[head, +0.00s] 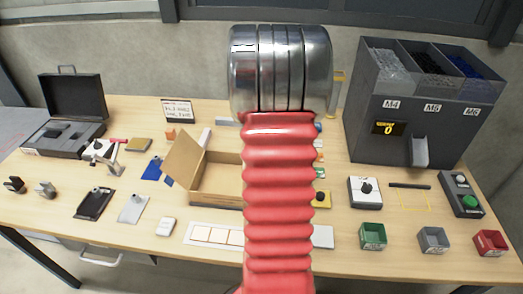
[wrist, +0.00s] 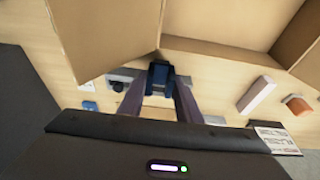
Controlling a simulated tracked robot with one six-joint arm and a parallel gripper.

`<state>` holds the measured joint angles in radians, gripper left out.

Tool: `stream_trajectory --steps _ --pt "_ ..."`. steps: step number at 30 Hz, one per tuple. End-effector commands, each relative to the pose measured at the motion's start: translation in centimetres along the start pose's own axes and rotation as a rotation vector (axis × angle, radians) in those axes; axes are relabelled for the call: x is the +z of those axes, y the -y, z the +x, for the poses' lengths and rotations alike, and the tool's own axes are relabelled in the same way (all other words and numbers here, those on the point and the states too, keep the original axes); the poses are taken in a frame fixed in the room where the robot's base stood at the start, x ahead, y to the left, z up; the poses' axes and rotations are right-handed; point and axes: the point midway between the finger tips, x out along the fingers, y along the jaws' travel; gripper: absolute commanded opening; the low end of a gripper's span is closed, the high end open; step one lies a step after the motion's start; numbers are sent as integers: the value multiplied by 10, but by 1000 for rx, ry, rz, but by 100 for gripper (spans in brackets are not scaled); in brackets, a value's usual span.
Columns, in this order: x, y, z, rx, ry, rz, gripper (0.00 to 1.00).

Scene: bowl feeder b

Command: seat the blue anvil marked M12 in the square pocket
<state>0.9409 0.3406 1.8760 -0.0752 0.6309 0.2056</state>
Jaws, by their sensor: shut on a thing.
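In the wrist view my gripper (wrist: 159,88) points at the table with a finger on each side of a small dark blue block (wrist: 158,74), and is shut on it. The block looks like the blue anvil, but I cannot read an M12 mark on it. It is close to the open cardboard box (wrist: 215,57); I cannot tell its height above the table. In the head view my red arm covers the middle, and my gripper and the block are hidden. I cannot make out the square pocket in either view.
In the head view the open box (head: 215,185) stands left of my arm. A white strip with square cells (head: 200,233) lies in front. A grey feeder (head: 400,130) stands right, with small bins (head: 372,236) before it. An open black case (head: 75,105) is at left.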

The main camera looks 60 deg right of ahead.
Motion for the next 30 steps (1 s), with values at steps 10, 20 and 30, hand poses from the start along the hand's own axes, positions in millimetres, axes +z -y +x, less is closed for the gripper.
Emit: stream_trajectory --steps 10,20,30 --pt "1 0 7 0 -3 1 0" --pt "10 -1 35 1 0 1 0" --pt "12 -1 42 0 -3 2 0"
